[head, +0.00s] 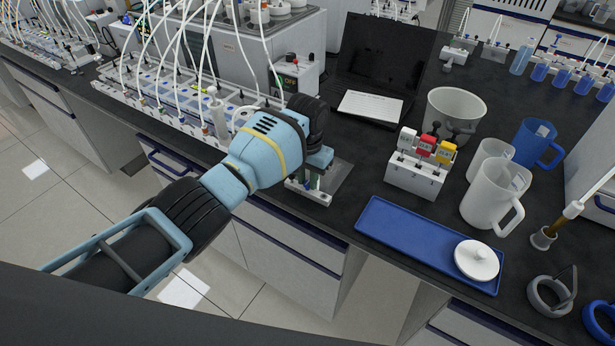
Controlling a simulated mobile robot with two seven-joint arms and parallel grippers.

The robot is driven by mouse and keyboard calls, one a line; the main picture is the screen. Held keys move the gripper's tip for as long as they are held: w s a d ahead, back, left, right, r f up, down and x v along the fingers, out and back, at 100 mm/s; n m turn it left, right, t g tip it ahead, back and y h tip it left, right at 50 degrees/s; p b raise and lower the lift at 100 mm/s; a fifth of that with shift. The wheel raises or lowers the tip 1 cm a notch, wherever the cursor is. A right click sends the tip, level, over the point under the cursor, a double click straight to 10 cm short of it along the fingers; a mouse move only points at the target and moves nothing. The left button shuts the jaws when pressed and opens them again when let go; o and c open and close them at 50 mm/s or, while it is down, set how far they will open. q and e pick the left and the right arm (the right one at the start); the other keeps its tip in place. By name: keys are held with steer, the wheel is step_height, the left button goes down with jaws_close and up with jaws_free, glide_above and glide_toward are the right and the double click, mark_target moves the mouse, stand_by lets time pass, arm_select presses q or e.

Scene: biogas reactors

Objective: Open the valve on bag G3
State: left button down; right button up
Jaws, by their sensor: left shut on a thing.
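My left gripper (318,160) reaches in from the left over the bench, to the right of the long rack. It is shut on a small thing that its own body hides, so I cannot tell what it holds. Right below it is a small white holder (318,196) with small upright pieces, one of them greenish. I cannot make out bag G3 or its valve, as no label is readable at this size. My right gripper is not in view.
A long rack with white tubes (165,97) stands left of the gripper. To the right are a white stand (419,181) with white, red and yellow blocks, a blue tray (400,238), a white bucket (455,108) and jugs (490,195). A laptop (385,60) is behind.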

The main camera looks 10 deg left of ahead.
mark_target(308, 183)
arm_select(q)
steer(key=c, duration=1.3)
jaws_free()
steer(key=shift+o, duration=0.2)
steer(key=shift+r, duration=0.1)
step_height(308, 183, up, 8)
steer(key=shift+f, duration=0.15)
steer(key=shift+f, duration=0.1)
